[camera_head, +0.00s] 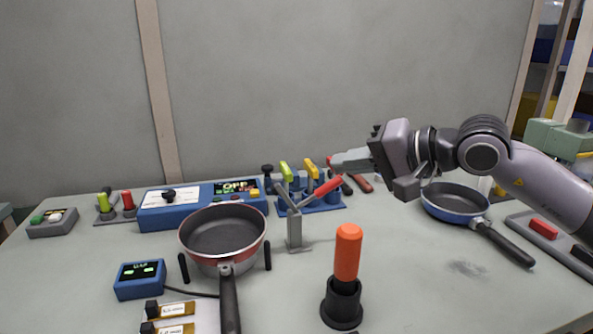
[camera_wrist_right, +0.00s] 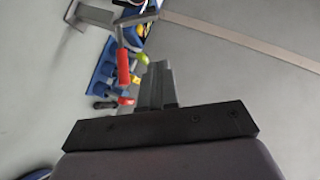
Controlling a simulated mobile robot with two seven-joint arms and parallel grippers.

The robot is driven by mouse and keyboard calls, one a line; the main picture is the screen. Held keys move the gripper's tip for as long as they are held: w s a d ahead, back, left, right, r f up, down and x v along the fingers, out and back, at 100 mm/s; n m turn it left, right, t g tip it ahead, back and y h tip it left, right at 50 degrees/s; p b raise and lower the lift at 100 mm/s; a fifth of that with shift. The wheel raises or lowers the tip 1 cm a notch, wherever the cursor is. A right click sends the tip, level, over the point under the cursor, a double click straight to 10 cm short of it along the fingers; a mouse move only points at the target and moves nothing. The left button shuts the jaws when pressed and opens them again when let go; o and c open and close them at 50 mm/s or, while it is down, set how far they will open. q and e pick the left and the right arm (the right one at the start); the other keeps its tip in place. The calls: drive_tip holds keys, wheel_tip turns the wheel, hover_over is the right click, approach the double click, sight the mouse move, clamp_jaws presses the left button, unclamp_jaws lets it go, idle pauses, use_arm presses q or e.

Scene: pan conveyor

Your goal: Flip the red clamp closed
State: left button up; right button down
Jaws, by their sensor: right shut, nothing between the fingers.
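The red clamp is a grey toggle clamp on an upright post (camera_head: 294,232). Its red handle (camera_head: 326,187) slants up to the right, and a grey arm rises to the upper left. In the right wrist view the red handle (camera_wrist_right: 123,68) lies just left of the fingers. My right gripper (camera_head: 340,162) is shut and empty, a little above and right of the handle's end in the head view. The closed fingers (camera_wrist_right: 158,72) look apart from the handle, though depth is hard to judge. My left gripper is out of view.
A red-rimmed pan (camera_head: 222,232) stands left of the clamp. An orange-handled tool (camera_head: 347,255) stands upright in a black holder in front. A blue rack (camera_head: 322,207) with yellow-handled tools is behind. A blue pan (camera_head: 454,203) sits at right.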

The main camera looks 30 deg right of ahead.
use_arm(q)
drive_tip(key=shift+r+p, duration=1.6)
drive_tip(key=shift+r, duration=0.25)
use_arm(e)
drive_tip(key=w+a+f, duration=0.4)
drive_tip(key=w+a, duration=0.2)
drive_tip(key=shift+a, duration=0.1)
